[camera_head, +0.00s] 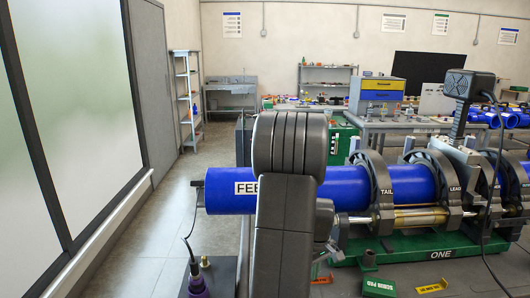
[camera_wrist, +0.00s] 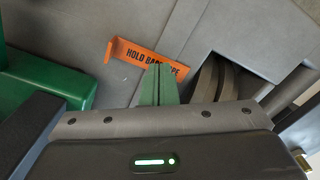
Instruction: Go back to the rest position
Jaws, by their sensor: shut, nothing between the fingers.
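My gripper (camera_wrist: 158,84) shows in the wrist view with its green fingers together and nothing between them. It points down over a grey surface beside an orange tag (camera_wrist: 130,53) reading "HOLD BACK PIPE", partly hidden by the fingers. In the head view my grey arm stands in front of the blue pipe (camera_head: 228,190) and hides part of its "FEED" label.
The blue pipe runs through clamps marked TAIL (camera_head: 374,190) and LEAD on a green base (camera_head: 410,246). The floor (camera_head: 150,240) at left is clear.

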